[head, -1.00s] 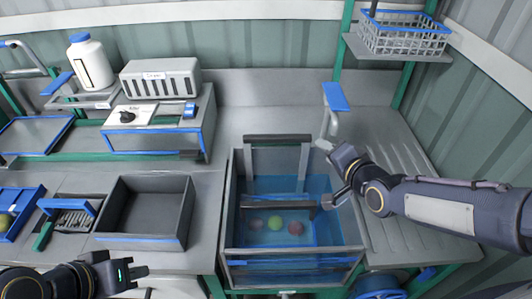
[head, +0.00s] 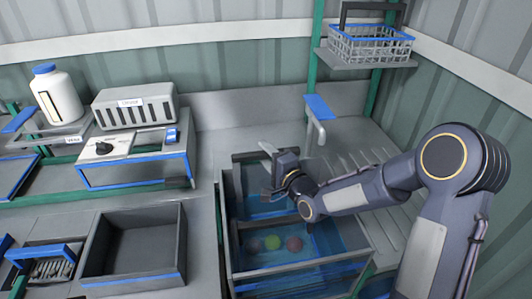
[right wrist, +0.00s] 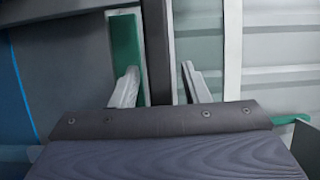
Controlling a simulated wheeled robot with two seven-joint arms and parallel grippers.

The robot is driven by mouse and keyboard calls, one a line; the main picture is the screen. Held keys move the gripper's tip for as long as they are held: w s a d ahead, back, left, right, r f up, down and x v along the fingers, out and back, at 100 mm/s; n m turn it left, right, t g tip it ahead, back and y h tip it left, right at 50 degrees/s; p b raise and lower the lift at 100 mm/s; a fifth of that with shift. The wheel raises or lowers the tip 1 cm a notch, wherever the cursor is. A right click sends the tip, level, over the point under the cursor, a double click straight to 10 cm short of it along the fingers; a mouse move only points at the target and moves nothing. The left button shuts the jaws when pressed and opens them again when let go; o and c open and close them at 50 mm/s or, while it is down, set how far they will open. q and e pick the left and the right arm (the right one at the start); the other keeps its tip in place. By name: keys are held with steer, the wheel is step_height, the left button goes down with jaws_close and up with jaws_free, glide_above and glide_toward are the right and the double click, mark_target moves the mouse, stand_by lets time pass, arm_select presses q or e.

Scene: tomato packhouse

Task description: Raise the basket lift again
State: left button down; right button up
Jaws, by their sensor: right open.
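The wash tank (head: 226,215) holds blue water, with a green, a red and a third, duller round fruit low in it. A dark bar (head: 240,157) of what looks like the basket lift's frame spans the tank's back; the basket below is seen only dimly through the water. My right gripper (head: 268,170) is open and empty over the tank, close to this bar and partly covering it. In the right wrist view a dark upright bar (right wrist: 157,45) shows between my two pale fingertips; I cannot tell whether it lies between them or beyond. My left gripper is out of view.
A blue-topped tap (head: 318,112) stands behind the tank, close to my right arm. A wire basket (head: 370,48) sits on a shelf at the back right. An empty grey bin (head: 133,284) stands left of the tank. The ribbed drainboard lies on the right.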

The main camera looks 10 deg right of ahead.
steer(key=shift+w+a, duration=0.1)
steer(key=shift+w, duration=0.05)
jaws_close()
steer(key=shift+r, duration=0.15)
step_height(320, 180, up, 19)
steer(key=p, duration=0.6)
stand_by(0.3)
jaws_free()
